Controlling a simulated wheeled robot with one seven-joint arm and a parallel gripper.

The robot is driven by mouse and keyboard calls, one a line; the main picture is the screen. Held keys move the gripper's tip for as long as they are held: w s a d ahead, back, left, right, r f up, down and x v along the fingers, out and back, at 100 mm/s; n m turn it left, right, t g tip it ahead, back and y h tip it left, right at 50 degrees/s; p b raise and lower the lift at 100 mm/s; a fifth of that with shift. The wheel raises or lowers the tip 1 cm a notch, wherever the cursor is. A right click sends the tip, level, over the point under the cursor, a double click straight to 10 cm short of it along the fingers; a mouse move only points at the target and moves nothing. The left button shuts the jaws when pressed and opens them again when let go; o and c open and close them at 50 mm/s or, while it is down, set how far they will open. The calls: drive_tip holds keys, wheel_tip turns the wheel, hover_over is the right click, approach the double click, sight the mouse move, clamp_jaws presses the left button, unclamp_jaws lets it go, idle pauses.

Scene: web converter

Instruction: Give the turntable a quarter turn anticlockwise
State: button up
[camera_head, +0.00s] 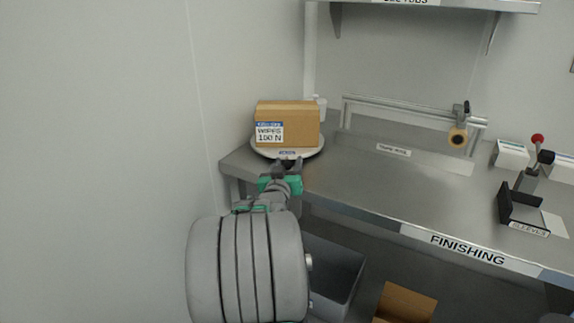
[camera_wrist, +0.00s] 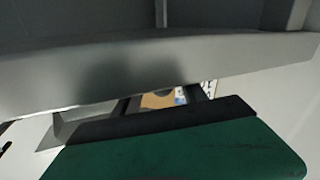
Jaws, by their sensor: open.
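The turntable (camera_head: 314,152) is a round white disc at the left end of the steel bench, with a small label on its front rim. A brown cardboard box (camera_head: 303,125) labelled "WIPES 100 N" stands on it, its labelled face toward me. My gripper (camera_head: 287,166) is at the front rim of the turntable, its dark fingers open and close to the rim label. I cannot tell whether they touch the rim. In the wrist view a green and black part of my gripper fills the front, and a bit of brown (camera_wrist: 158,99) shows past it.
The bench (camera_head: 370,180) has a "FINISHING" label (camera_head: 466,248) on its front edge. A white bottle (camera_head: 321,104) stands behind the box. A rail with a tape roll (camera_head: 457,137) is at the back. A black tray (camera_head: 520,213) stands right. A wall is close on the left. The bench middle is clear.

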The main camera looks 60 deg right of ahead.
drive_tip(key=v, duration=0.7)
drive_tip(key=shift+s+a, duration=0.15)
drive_tip(key=shift+a, duration=0.25)
